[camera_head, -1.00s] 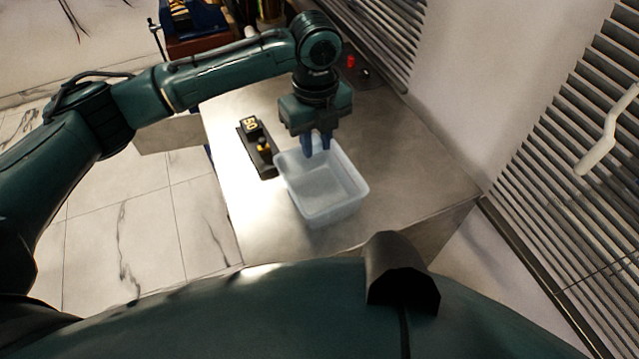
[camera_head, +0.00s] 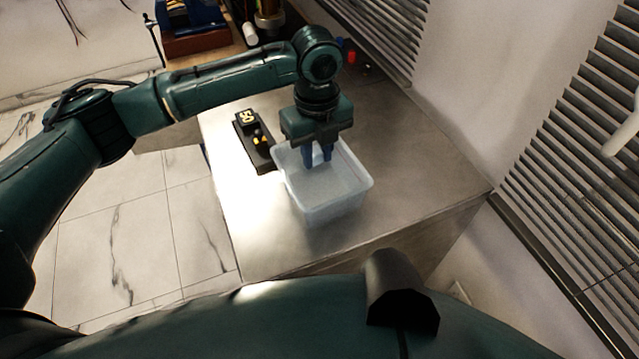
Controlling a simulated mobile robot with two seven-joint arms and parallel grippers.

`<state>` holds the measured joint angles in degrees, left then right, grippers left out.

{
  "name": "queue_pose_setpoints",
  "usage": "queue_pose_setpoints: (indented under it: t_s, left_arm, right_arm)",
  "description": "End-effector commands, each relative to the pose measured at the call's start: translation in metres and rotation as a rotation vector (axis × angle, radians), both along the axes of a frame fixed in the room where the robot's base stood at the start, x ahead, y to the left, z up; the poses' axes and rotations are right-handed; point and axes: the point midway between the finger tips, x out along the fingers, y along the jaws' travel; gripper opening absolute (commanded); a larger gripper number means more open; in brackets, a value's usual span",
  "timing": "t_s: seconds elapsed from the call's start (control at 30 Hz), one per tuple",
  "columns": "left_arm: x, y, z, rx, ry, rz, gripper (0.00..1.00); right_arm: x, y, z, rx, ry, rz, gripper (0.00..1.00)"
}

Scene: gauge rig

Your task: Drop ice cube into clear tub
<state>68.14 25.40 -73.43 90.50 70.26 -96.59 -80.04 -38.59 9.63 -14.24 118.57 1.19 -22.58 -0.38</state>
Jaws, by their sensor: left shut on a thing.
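The clear tub (camera_head: 338,200) is a translucent, open box on the metal worktop, and no cube can be made out on its floor. My left gripper (camera_head: 318,158) points down at the tub's far side, its blue fingertips over or just inside the opening. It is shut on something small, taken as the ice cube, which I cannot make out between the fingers. My right gripper is not in view.
A slatted wall rises at right. The worktop right of the tub is clear.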

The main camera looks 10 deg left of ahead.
Motion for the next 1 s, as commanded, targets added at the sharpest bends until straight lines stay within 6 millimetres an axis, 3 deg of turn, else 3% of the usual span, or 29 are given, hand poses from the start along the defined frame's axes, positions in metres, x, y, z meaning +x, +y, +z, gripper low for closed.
queue_pose_setpoints:
  t_s: [0.07,0.1,0.4,0.73,0.87,1.0]
  left_arm:
    - [0.0,0.0,0.001,0.0,0.0,0.0,0.0]
    - [0.0,0.0,0.001,0.0,0.0,0.0,0.26]
    - [0.0,0.0,0.001,0.0,0.0,0.0,0.5]
    - [0.0,0.0,0.007,0.0,-0.001,0.0,0.5]
    - [0.001,0.0,0.027,-0.002,-0.004,-0.001,0.5]
    - [0.001,-0.001,0.059,-0.002,-0.005,0.0,0.5]
  right_arm:
    - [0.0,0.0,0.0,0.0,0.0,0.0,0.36]
    - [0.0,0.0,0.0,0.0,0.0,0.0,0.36]
    - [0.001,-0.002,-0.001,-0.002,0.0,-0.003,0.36]
    - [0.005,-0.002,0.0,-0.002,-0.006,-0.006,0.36]
    - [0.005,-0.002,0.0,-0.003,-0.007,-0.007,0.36]
    - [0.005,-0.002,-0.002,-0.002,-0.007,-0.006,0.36]
